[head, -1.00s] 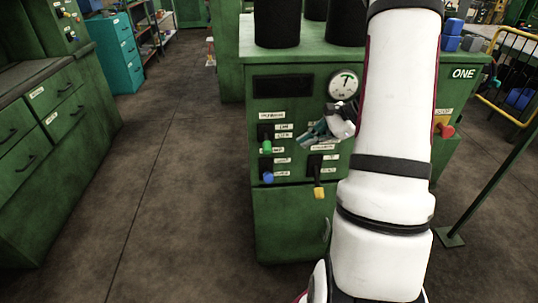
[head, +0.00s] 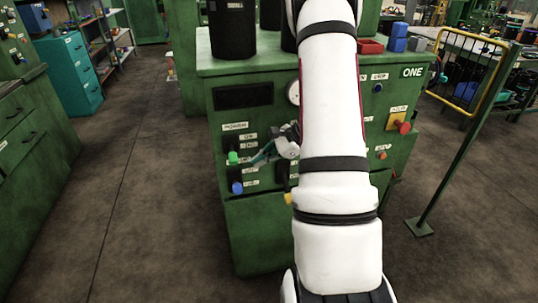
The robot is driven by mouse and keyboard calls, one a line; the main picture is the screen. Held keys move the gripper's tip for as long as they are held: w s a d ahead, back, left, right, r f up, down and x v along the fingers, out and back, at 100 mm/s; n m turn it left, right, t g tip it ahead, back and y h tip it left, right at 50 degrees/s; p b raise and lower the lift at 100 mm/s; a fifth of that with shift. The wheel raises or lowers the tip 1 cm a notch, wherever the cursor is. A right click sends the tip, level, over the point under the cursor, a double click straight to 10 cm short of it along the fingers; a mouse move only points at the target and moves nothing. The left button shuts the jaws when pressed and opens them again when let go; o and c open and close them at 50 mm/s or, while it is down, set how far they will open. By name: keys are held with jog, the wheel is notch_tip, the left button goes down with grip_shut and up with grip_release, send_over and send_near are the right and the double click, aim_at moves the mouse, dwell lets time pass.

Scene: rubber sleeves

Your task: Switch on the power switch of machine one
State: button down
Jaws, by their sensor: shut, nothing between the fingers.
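Machine one (head: 265,232) is a green cabinet with a "ONE" plate (head: 412,72) at its upper right. On its front left, a green-knobbed lever (head: 233,158) sits below a label that seems to read "POWER" (head: 235,127). The knob hangs low, beside small labels too blurred to read surely. A blue-knobbed lever (head: 237,188) is below it. A yellow knob (head: 288,199) shows partly behind my arm. My gripper (head: 255,159) is shut and empty, just right of the green knob. I cannot tell whether they touch.
My white arm covers the middle of the panel and part of the gauge (head: 293,92). A red knob on a yellow plate (head: 403,127) is at the right. Black cylinders (head: 232,30) stand on top. A yellow railing (head: 470,70) is at right. The floor left of the machine is clear.

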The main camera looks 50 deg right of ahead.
aim_at(232, 153)
jog(key=x, duration=0.3)
jog(key=shift+w+a+f, duration=0.15)
jog(key=shift+a+f, duration=0.05)
jog(key=shift+f, duration=0.05)
jog(key=shift+a+r+p, duration=0.25)
jog(key=shift+a+r, duration=0.25)
jog(key=shift+r, duration=0.35)
jog(key=shift+a+r+p, duration=0.2)
jog(key=shift+a+r, duration=0.35)
jog(key=shift+r, duration=0.3)
